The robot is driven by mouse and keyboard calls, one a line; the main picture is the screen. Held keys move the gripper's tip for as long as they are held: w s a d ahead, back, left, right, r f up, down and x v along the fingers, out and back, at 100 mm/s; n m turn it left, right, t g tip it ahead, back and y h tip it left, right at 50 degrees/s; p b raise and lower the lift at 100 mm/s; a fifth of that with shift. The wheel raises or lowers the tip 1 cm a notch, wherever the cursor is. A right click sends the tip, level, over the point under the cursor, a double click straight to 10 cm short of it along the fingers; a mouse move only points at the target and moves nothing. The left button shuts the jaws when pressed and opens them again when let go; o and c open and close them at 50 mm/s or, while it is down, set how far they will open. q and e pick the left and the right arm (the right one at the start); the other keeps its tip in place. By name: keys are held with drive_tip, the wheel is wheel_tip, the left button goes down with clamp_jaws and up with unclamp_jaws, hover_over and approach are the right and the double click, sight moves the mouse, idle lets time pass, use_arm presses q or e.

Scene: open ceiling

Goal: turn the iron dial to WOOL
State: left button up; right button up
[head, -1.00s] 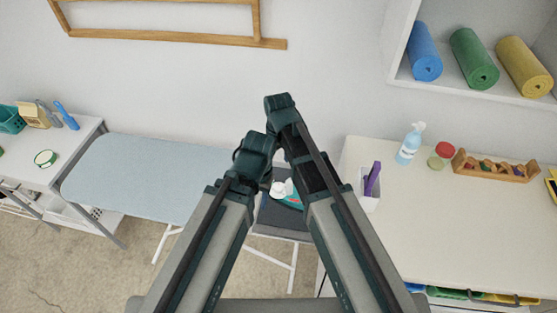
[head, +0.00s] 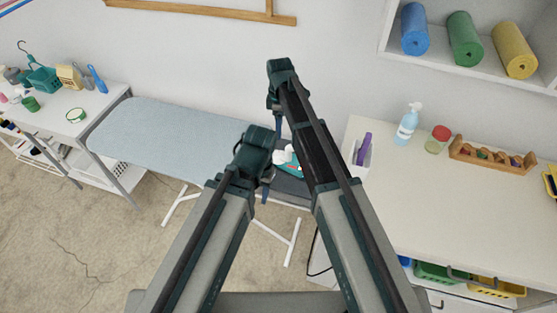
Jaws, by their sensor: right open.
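The iron (head: 290,161), teal and white, sits on the dark end of the ironing board (head: 160,138), partly hidden between my two arms. Its dial and any WOOL mark are too small or hidden to make out. My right gripper (head: 279,124) hangs from the raised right arm, open, just behind and above the iron in the picture. It seems apart from the iron. My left gripper (head: 265,190) points down in front and to the left of the iron, mostly hidden by its own arm, so its jaws cannot be judged.
A white counter (head: 440,215) on the right bears a white holder with a purple item (head: 363,150), a spray bottle (head: 407,124), a jar (head: 437,140) and a wooden rack (head: 490,158). A white side table (head: 95,122) stands left. Floor in front is clear.

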sight(279, 153)
drive_tip(key=shift+w+a+f, duration=0.1)
drive_tip(key=shift+w+f, duration=0.05)
drive_tip(key=shift+f, duration=0.1)
wheel_tip(279, 153, down, 14)
drive_tip(key=b, duration=1.4)
drive_tip(key=shift+r, duration=0.2)
drive_tip(key=shift+r, duration=0.1)
clamp_jaws()
